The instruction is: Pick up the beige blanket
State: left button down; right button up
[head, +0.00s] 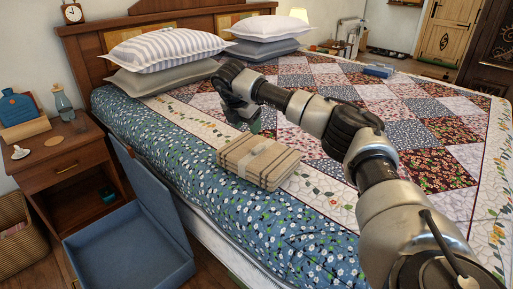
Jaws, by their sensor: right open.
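The beige blanket (233,158) is a folded, plaid bundle with a pale band around it. It lies flat on the near left part of the bed (300,235), close to the bed's side edge. My right gripper (246,122) is above and just behind the blanket, pointing down. It is open and looks empty, apart from the blanket as far as I can see. Its fingertips are small and dark, so their exact height over the bed is hard to tell. My left gripper is not in view.
An open blue box (130,250) stands on the floor beside the bed, near a wooden nightstand (50,160) holding a bottle and small items. Pillows (165,48) are stacked at the headboard. A small blue item (379,70) lies far across the quilt.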

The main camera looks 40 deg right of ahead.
send_over(258, 146)
jog(key=a, duration=0.2)
notch_tip(258, 146, down, 4)
jog(key=shift+f+b, duration=0.1)
jog(key=shift+b, duration=0.3)
jog(key=x, duration=0.4)
jog(key=shift+s+d+f+b, duration=0.1)
jog(key=shift+s+f+b, duration=0.15)
jog(key=shift+f+b, duration=0.15)
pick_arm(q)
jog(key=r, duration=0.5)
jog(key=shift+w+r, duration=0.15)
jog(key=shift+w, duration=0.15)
pick_arm(e)
jog(key=shift+r, duration=0.1)
grip_shut()
